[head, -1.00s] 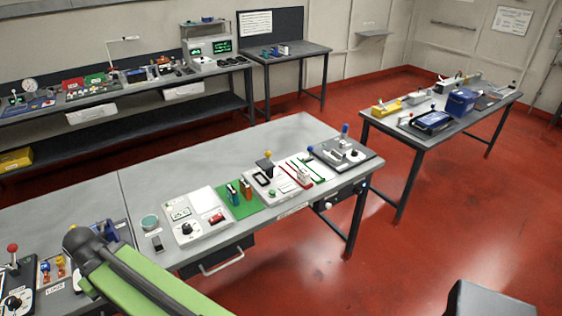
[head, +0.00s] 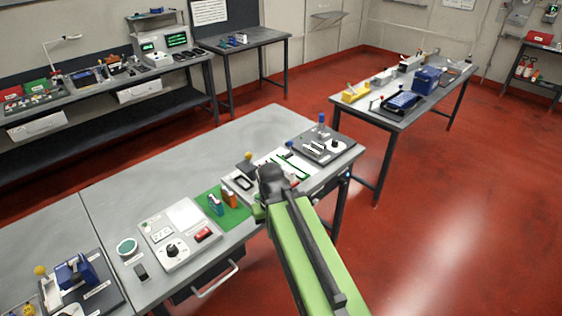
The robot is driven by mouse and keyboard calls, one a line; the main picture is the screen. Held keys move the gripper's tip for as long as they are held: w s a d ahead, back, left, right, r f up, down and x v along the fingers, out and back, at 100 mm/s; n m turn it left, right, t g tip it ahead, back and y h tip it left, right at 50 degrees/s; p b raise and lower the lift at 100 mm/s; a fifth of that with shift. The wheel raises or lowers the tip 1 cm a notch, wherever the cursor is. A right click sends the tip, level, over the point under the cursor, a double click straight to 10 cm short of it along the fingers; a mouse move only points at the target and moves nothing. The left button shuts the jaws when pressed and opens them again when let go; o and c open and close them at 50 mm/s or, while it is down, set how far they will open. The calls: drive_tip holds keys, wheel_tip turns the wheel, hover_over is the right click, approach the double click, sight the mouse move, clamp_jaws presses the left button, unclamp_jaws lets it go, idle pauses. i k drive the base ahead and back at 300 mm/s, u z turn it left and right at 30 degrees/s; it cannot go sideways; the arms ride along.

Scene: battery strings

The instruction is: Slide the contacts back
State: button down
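I cannot pick out the contacts for certain. A white panel with green and dark lines (head: 298,167) lies on the near bench, and my arm covers part of it. Right of it is a dark plate (head: 345,149) with a blue-topped post (head: 321,121), pale bars (head: 314,146) and a round dial (head: 337,146). My arm reaches up from the bottom right to the bench's front edge. My gripper's fingers are hidden behind the arm.
A white dial box (head: 183,252) and a teal-topped cup (head: 127,246) stand further left on the bench. The back of the near bench (head: 165,158) is bare. A second table (head: 398,117) stands at the right. Open red floor lies between.

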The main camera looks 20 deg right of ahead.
sight(247, 167)
drive_tip(key=z, duration=0.05)
drive_tip(key=k, duration=0.45)
drive_tip(key=u, duration=0.65)
drive_tip(key=i, duration=1.2)
drive_tip(key=u, duration=0.4)
